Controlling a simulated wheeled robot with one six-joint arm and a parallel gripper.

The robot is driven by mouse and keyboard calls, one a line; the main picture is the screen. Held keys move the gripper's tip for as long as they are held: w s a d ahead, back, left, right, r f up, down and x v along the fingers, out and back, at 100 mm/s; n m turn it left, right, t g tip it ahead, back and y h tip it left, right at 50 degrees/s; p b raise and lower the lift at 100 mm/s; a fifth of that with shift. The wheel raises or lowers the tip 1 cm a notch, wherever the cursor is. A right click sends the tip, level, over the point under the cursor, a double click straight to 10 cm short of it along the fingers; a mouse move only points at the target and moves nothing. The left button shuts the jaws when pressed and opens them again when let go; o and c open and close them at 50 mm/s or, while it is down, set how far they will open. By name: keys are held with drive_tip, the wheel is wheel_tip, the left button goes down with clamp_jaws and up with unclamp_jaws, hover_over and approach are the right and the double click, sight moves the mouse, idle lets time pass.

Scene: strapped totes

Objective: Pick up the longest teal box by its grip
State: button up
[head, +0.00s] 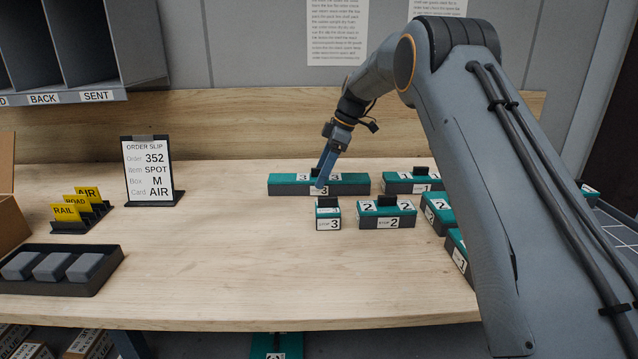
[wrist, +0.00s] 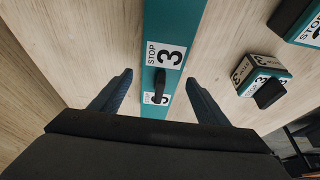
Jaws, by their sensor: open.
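The longest teal box (head: 350,183) lies at the back middle of the table, with white labels marked 3 and STOP. In the wrist view the box (wrist: 178,22) runs up the picture, and its black grip (wrist: 157,88) stands on its top near the gripper. My gripper (head: 322,181) is over the box in the head view, with its tips partly hiding the grip area. In the wrist view my gripper (wrist: 159,80) is open and empty, one finger on each side of the box, with the grip between them. I cannot tell the exact finger height.
A small teal box (head: 328,218) marked 3 stands just in front, with a teal box (head: 386,216) marked 2 beside it. More teal boxes stand to the right, partly behind my arm. An order slip stand (head: 150,172) and dark tray (head: 60,287) are left. The middle-left table is clear.

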drive_tip(key=shift+x, duration=1.25)
drive_tip(key=c, duration=1.3)
drive_tip(key=shift+r, duration=0.1)
drive_tip(key=shift+c, duration=1.4)
drive_tip(key=shift+r, duration=0.1)
